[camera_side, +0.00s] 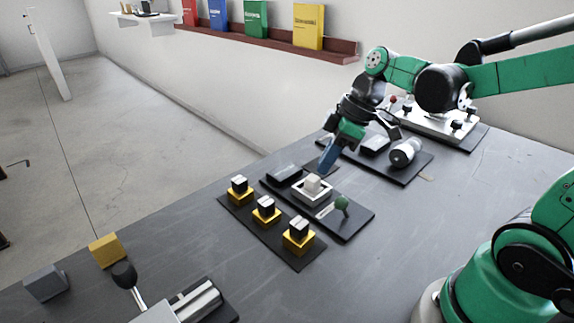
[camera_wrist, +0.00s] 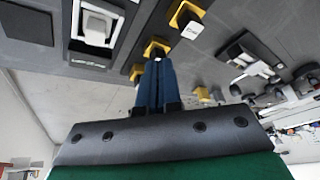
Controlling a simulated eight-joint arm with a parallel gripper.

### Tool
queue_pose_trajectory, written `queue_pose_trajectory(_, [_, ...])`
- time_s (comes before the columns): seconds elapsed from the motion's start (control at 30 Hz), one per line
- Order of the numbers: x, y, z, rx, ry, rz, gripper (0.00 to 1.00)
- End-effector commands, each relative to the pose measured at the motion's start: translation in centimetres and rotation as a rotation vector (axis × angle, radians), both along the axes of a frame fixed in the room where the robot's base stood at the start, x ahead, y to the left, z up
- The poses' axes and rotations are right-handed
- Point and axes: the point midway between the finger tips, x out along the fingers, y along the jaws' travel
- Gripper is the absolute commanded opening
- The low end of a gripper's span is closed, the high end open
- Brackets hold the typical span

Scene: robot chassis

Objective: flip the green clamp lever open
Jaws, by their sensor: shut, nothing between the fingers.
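A small green rounded knob (camera_side: 341,203) stands up on a black board (camera_side: 352,224) in the middle of the table. It is the only green part I see on the boards, and whether it is raised or flipped is too small to tell. My gripper (camera_side: 323,171) has blue fingers pressed together, pointing down with nothing between them. In the side view its tips are near a white rocker-like block (camera_side: 313,186), up and left of the green knob. Contact cannot be told. The wrist view shows the closed fingers (camera_wrist: 157,64) and the white block (camera_wrist: 97,24); the green knob is not visible there.
Black cubes on yellow bases (camera_side: 266,208) stand on the neighbouring board. A dark box (camera_side: 284,172) lies beside the white block. A black-handled clamp (camera_side: 123,273) is at the front left. Bare table lies right of the knob.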

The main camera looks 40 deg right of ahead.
Motion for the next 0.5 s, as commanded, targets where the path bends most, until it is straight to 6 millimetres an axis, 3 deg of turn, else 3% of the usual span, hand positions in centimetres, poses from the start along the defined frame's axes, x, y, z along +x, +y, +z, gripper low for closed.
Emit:
queue_pose_trajectory(0.43, [1.8, 2.3, -6.7, 0.0, -0.001, 0.002, 0.0])
queue_pose_trajectory(0.5, [0.8, 1.3, -6.6, -0.001, 0.0, -0.008, 0.0])
